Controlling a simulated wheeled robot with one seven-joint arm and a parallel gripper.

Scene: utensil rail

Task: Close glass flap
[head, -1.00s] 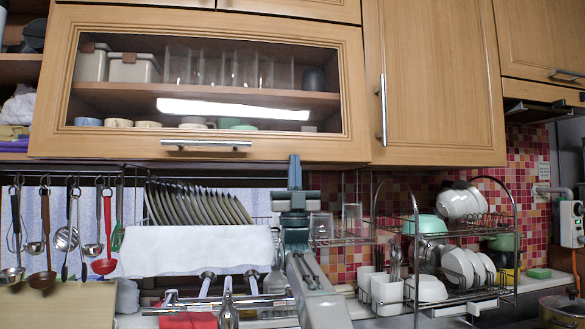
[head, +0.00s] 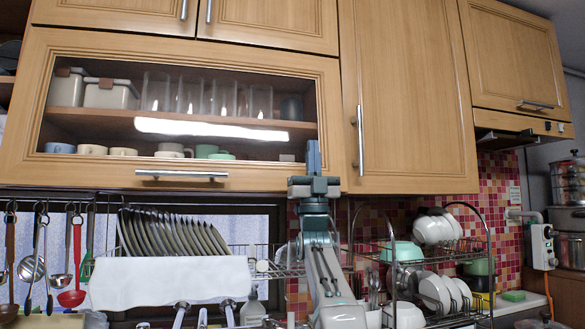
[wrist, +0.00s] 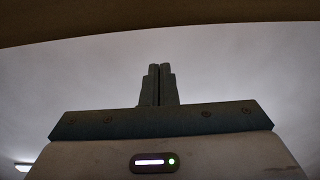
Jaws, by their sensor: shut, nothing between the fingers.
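The glass flap (head: 180,168) is a wood-framed glass door on the upper cabinet, with a horizontal metal handle (head: 182,175) on its bottom rail. It hangs down and looks flush or nearly flush with the cabinet front; a small gap cannot be ruled out. Cups and glasses show through its glass. My gripper (head: 313,155) points up, fingers shut and empty, in front of the flap's lower right corner in the head view. Contact with the flap cannot be told. In the wrist view the shut fingers (wrist: 160,84) stand against a plain grey background, below a dark brown edge.
A tall cupboard door (head: 410,100) with a vertical handle is right of the flap. Below are a plate rack (head: 250,265), hanging ladles (head: 72,260) and a two-tier dish rack (head: 440,280). My arm rises between the racks.

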